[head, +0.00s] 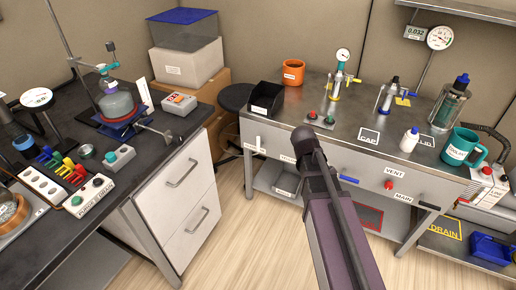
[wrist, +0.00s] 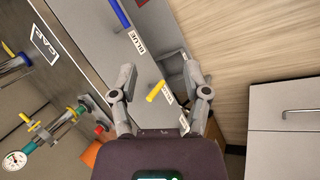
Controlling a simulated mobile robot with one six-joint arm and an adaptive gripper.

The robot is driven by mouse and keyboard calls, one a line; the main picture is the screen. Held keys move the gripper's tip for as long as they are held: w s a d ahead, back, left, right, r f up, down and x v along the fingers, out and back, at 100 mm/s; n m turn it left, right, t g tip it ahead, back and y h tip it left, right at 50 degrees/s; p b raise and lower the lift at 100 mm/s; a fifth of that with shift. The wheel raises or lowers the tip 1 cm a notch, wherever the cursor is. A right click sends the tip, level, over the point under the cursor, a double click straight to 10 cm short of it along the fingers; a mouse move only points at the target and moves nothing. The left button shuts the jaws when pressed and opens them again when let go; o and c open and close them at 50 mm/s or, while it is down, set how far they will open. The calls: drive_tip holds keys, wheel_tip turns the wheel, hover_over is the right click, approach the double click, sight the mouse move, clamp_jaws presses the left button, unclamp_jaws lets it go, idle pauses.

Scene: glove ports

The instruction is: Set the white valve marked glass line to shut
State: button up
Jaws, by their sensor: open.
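A white valve handle (head: 258,142) stands upright on the left end of the right bench's front panel. A small label sits beside it, too small to read, so I cannot confirm it says glass line. In the wrist view a small white piece shows near my right finger; I cannot tell if it is this handle. My gripper (head: 308,140) is in front of the panel, right of the white handle and apart from it. In the wrist view my gripper (wrist: 159,68) is open and empty, its fingers spread over the panel near a yellow handle (wrist: 156,91).
A blue handle (wrist: 120,13) lies further along the panel, also seen in the head view (head: 348,180). A red knob (head: 389,185) is beyond it. A black bin (head: 265,98) and orange mug (head: 293,73) stand on the bench above. The drawer cabinet (head: 180,185) stands left.

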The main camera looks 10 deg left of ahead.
drive_tip(key=w+a+f+n+t+h+b, duration=0.4)
drive_tip(key=w+a+f+n+t+b, duration=0.2)
drive_tip(key=w+a+f+n+b, duration=0.8)
drive_tip(key=w+a+n+t+b, duration=0.2)
drive_tip(key=a+n+t+b, duration=0.1)
drive_tip(key=a+b, duration=0.5)
drive_tip(key=w+a+n+t+b, duration=0.2)
drive_tip(key=a+n+t+b, duration=0.2)
drive_tip(key=a+b, duration=0.3)
drive_tip(key=a+n, duration=0.1)
drive_tip(key=a, duration=0.1)
drive_tip(key=shift+w+a+f+b, duration=0.3)
drive_tip(key=shift+a+f+b, duration=0.05)
drive_tip(key=shift+a+b, duration=0.05)
drive_tip(key=shift+w+d, duration=0.1)
drive_tip(key=shift+w, duration=0.05)
hover_over(258, 148)
drive_tip(key=shift+w, duration=0.45)
clamp_jaws()
